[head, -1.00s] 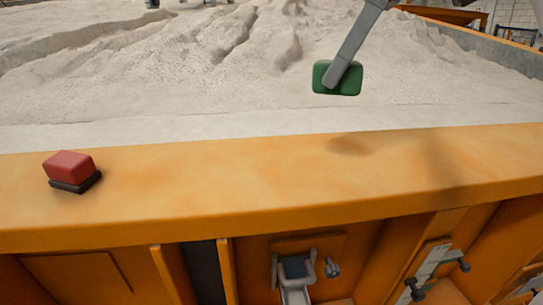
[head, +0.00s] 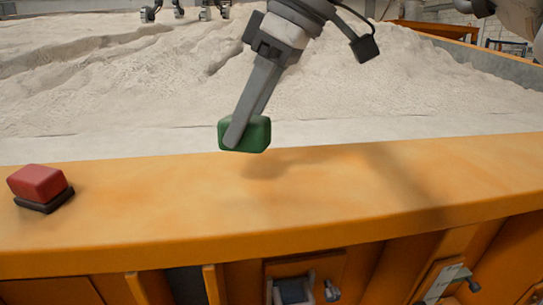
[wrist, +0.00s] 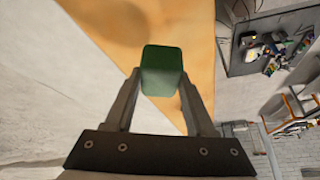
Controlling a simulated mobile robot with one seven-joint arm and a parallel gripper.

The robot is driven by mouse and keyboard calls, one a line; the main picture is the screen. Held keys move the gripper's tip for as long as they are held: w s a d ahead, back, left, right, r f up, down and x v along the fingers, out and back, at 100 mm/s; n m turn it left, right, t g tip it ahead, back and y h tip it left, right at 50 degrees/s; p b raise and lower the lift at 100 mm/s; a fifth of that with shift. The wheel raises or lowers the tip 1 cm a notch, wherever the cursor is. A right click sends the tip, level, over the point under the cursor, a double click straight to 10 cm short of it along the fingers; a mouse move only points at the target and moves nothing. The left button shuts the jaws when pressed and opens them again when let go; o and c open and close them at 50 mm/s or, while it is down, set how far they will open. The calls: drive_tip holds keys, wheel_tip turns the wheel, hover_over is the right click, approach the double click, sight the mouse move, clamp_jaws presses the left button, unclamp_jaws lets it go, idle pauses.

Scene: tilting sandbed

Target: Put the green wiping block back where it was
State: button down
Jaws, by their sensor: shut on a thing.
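The green wiping block (head: 256,135) is held between the fingers of my gripper (head: 236,138), in the air near the inner edge of the orange rim. A shadow on the rim below and to its right shows a gap under it. In the wrist view the green block (wrist: 162,70) sits between the two fingertips of my gripper (wrist: 160,82), with the orange rim (wrist: 115,30) behind it. A red block (head: 37,182) on a dark base rests on the orange rim (head: 150,215) at the left.
Pale heaped sand (head: 120,95) fills the bed behind the rim. Small wheeled legs (head: 185,12) stand on the sand at the back. The rim top between the red block and the right side is clear. Clamps and brackets (head: 295,290) are on the orange front wall below.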

sight(244, 150)
drive_tip(key=shift+s+a+f, duration=0.1)
drive_tip(key=shift+a+f, duration=0.25)
drive_tip(key=shift+f, duration=1.85)
drive_tip(key=shift+f+b, duration=0.1)
drive_tip(key=shift+b, duration=0.2)
drive_tip(key=shift+f, duration=0.15)
drive_tip(key=shift+c, duration=1.2)
unclamp_jaws()
drive_tip(key=shift+d+r, duration=0.1)
drive_tip(key=shift+r, duration=0.3)
drive_tip(key=p+v, duration=0.2)
drive_tip(key=v, duration=0.9)
drive_tip(key=shift+r, duration=0.35)
